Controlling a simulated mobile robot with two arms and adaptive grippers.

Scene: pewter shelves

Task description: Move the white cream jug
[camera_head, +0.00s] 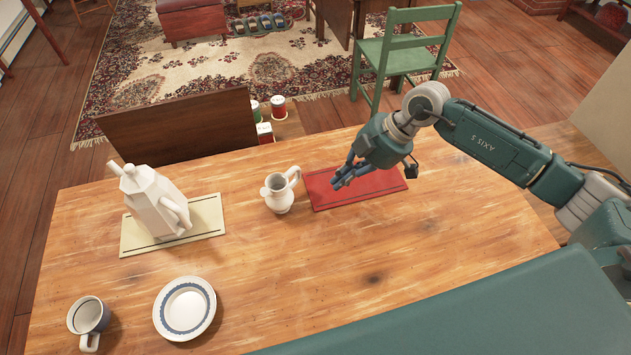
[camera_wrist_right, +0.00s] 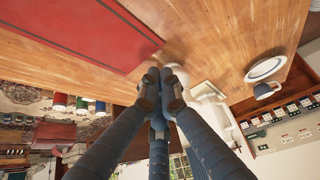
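The white cream jug (camera_head: 280,192) stands upright near the middle of the wooden table, just left of a red mat (camera_head: 390,184), with its handle toward the upper right. My right gripper (camera_head: 346,178) is over the red mat, to the right of the jug and apart from it. In the right wrist view its fingers (camera_wrist_right: 161,84) come together at the tips with nothing held. The red mat also shows there (camera_wrist_right: 75,32). Pale shapes behind the fingers are partly hidden; I cannot tell surely which is the jug. My left gripper is not in view.
A tall white pot (camera_head: 150,200) stands on a cream mat (camera_head: 207,213) at the left. A blue-rimmed plate (camera_head: 185,308) and a mug (camera_head: 88,318) are at the front left. The table (camera_head: 330,270) is clear in front of the jug. A green chair (camera_head: 400,52) stands beyond.

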